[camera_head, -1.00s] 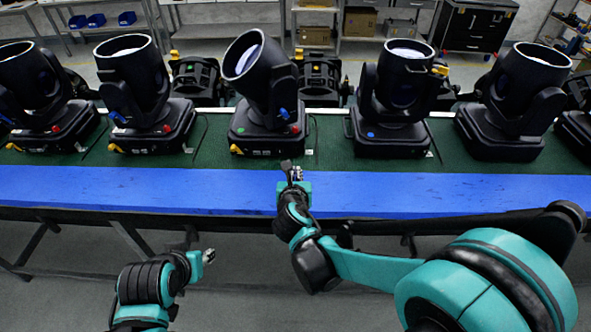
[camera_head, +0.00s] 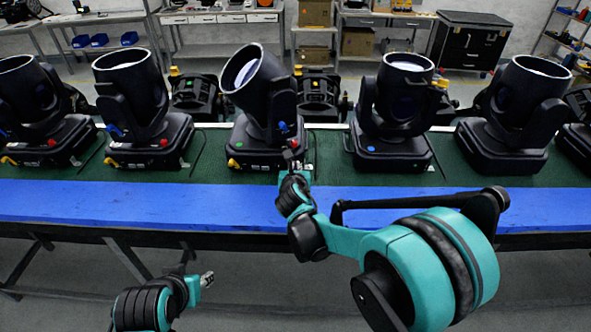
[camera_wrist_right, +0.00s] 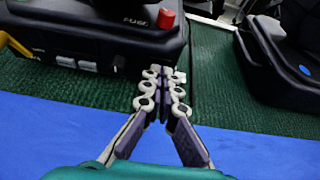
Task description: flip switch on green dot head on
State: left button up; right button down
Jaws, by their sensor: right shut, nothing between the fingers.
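The green dot head (camera_head: 259,95) is a black moving-head light tilted to the left, with a green dot on its base. My right gripper (camera_head: 292,157) is at the right front of this base.
Similar black heads stand on both sides, including a blue dot head (camera_head: 392,110) on the right and a red-knobbed head (camera_head: 140,110) on the left. They stand on a green mat (camera_head: 330,165). The blue table edge strip (camera_head: 100,200) in front is clear.

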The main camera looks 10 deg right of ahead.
jog(key=shift+w+d+r, duration=0.1)
jog(key=shift+w+r, duration=0.3)
jog(key=shift+w, duration=0.3)
jog(key=shift+f, duration=0.1)
jog(key=shift+r+p, duration=0.75)
jog(key=shift+r, duration=0.1)
